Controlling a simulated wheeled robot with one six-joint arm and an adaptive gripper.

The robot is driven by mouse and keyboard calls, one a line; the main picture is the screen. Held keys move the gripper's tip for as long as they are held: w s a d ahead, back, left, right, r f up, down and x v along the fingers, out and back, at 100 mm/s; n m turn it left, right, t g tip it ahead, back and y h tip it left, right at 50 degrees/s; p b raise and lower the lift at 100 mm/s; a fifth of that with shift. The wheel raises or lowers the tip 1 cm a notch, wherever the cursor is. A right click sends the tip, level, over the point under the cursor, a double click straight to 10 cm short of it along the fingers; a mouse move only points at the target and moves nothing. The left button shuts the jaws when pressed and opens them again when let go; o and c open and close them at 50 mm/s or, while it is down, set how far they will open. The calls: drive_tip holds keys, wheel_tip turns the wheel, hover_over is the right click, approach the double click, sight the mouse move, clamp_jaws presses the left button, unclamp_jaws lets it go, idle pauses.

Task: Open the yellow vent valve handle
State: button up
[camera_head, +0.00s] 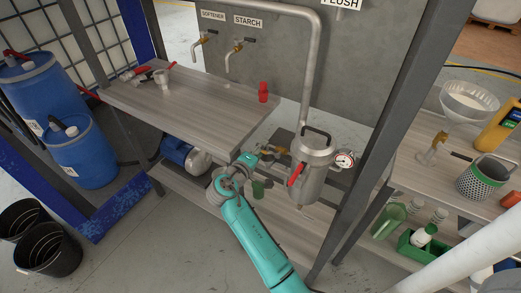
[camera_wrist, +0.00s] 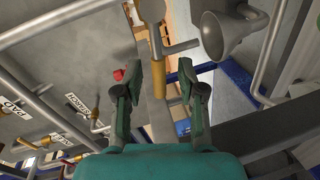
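In the wrist view a yellow bar (camera_wrist: 157,75), which looks like the vent valve handle, stands upright in the picture between the two fingers of my gripper (camera_wrist: 162,75). The fingers are apart, with a gap visible on both sides of the bar. Its upper end meets a grey pipe stub (camera_wrist: 182,47). In the head view my gripper (camera_head: 257,172) is left of the metal vessel (camera_head: 313,168), below the bench top. The yellow handle is not clearly made out there. Whether the fingers touch it cannot be told.
The vessel has a red handle (camera_head: 296,174) and a pressure gauge (camera_head: 344,159). A tall bent pipe (camera_head: 309,70) rises above it. A dark post (camera_head: 385,130) stands to the right. A grey horn-shaped part (camera_wrist: 228,38) is near the fingers.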

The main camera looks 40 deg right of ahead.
drive_tip(key=v, duration=1.2)
idle(0.4)
drive_tip(key=s+a+f+n+t+y, duration=0.1)
drive_tip(key=s+f+n+t+y, duration=0.3)
drive_tip(key=s+f, duration=0.6)
drive_tip(key=s+a+f+t+y, duration=0.1)
drive_tip(key=s+a+f+y, duration=0.15)
drive_tip(key=s, duration=0.25)
drive_tip(key=s+a+f+y, duration=0.2)
drive_tip(key=s+f+y, duration=0.2)
drive_tip(key=s, duration=0.1)
drive_tip(key=s+a+r+m+t+y, duration=0.1)
drive_tip(key=s+a+r+y, duration=0.1)
drive_tip(key=s, duration=0.4)
drive_tip(key=s+a+r+m+t+y, duration=0.1)
drive_tip(key=s+a+r+y, duration=0.1)
drive_tip(key=s, duration=0.4)
drive_tip(key=s+a+r+m+t, duration=0.1)
drive_tip(key=s+r+m, duration=0.3)
drive_tip(key=s+r, duration=0.5)
wheel_tip(320, 180, up, 3)
drive_tip(key=shift+a+f+t, duration=0.15)
drive_tip(key=shift+t, duration=0.25)
